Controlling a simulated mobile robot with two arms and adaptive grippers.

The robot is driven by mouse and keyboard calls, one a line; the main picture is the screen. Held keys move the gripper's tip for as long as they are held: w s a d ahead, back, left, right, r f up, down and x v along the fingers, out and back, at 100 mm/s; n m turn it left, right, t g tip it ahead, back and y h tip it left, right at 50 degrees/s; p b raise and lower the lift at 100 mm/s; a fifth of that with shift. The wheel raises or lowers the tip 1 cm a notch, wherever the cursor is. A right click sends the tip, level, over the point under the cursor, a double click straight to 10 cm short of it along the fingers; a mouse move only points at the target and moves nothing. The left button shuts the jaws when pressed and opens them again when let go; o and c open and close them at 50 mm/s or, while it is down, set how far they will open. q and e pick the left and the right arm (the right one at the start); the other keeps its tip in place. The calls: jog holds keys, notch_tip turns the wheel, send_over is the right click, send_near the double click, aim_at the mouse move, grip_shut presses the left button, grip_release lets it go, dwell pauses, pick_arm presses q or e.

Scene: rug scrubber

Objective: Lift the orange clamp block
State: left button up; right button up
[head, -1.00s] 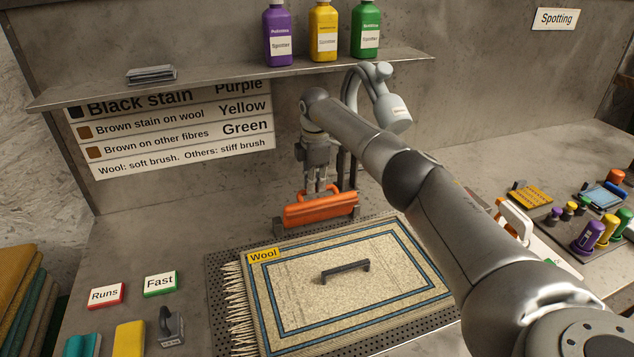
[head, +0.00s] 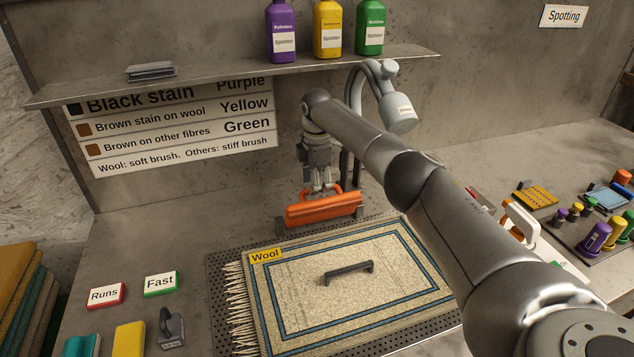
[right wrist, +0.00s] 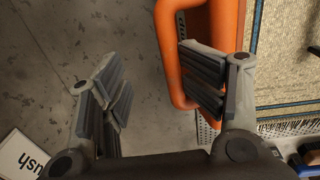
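The orange clamp block (head: 322,211) lies along the back edge of the rug in the head view, with a raised loop handle on its far side. In the right wrist view its orange handle (right wrist: 168,55) shows near the right-hand finger, which overlaps the loop. My right gripper (head: 323,187) is at the handle, pointing down. In the right wrist view the right gripper (right wrist: 157,88) has its fingers spread wide, with a gap of bare bench showing between them. Whether a finger touches the handle is unclear. My left gripper is in neither view.
The wool rug (head: 290,312) lies on a perforated plate (head: 222,285) with a dark handle (head: 348,271) on it. A grey lamp-like head (head: 397,110) stands close behind my right arm. A shelf (head: 210,82) with bottles overhangs the back. Small bottles (head: 596,236) stand right.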

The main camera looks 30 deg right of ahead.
jog(key=r, duration=0.4)
jog(key=shift+w+r, duration=0.35)
jog(key=shift+w, duration=0.05)
jog(key=shift+c, duration=0.5)
notch_tip(320, 180, up, 7)
jog(key=s, duration=0.1)
jog(key=shift+s, duration=0.2)
jog(key=shift+s+a+r, duration=0.1)
jog(key=shift+a, duration=0.05)
